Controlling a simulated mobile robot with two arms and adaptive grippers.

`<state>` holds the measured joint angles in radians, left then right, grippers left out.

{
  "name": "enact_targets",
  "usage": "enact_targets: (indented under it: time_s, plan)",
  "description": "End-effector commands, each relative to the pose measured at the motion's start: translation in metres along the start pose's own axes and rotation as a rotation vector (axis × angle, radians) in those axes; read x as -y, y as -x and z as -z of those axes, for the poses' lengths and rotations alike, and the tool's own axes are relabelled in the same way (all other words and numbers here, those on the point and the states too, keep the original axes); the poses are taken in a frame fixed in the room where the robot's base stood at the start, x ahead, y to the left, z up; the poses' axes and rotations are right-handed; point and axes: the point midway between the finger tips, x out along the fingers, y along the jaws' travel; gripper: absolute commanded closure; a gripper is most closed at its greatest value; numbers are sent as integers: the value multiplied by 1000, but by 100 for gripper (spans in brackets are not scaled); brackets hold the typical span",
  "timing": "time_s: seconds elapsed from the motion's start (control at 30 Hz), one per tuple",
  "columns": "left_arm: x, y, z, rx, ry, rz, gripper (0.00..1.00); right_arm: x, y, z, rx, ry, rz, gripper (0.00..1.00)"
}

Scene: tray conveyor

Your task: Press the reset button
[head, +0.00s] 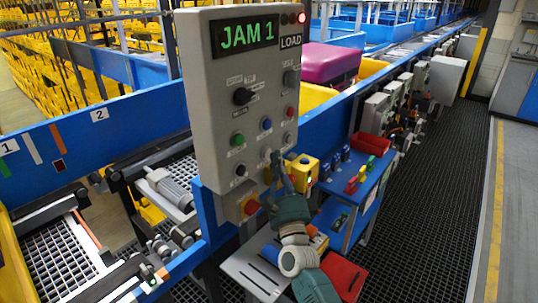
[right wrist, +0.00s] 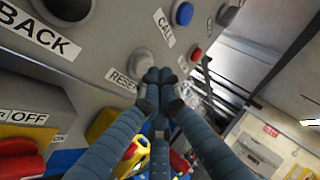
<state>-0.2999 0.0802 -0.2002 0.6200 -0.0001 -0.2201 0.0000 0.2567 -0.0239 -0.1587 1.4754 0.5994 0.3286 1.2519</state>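The grey control panel (head: 215,60) stands in the middle of the head view, its screen reading JAM 1. My right gripper (head: 277,158) is at the panel's lower right. In the right wrist view its fingertips (right wrist: 159,80) are together and hold nothing visible. The grey reset button (right wrist: 139,62), above the RESET label (right wrist: 123,82), is just beside the fingertips and partly hidden by them. I cannot tell whether they touch it. My left gripper is not in view.
A blue button (right wrist: 183,14) with a CALL label and a dark BACK button (right wrist: 68,7) are nearby. A red and yellow stop button (head: 250,207) sits below the panel. A blue shelf (head: 345,190) with small items stands at right, beside a clear dark mat floor (head: 430,220).

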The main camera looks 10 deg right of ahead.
Motion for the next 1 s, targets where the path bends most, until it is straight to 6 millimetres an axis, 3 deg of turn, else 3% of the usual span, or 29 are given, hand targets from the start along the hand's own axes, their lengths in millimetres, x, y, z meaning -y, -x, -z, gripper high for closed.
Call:
enact_targets:
  time_s: [1.0]
  plan:
    - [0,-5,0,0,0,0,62,-4,-6,-5,0,-1,0,100]
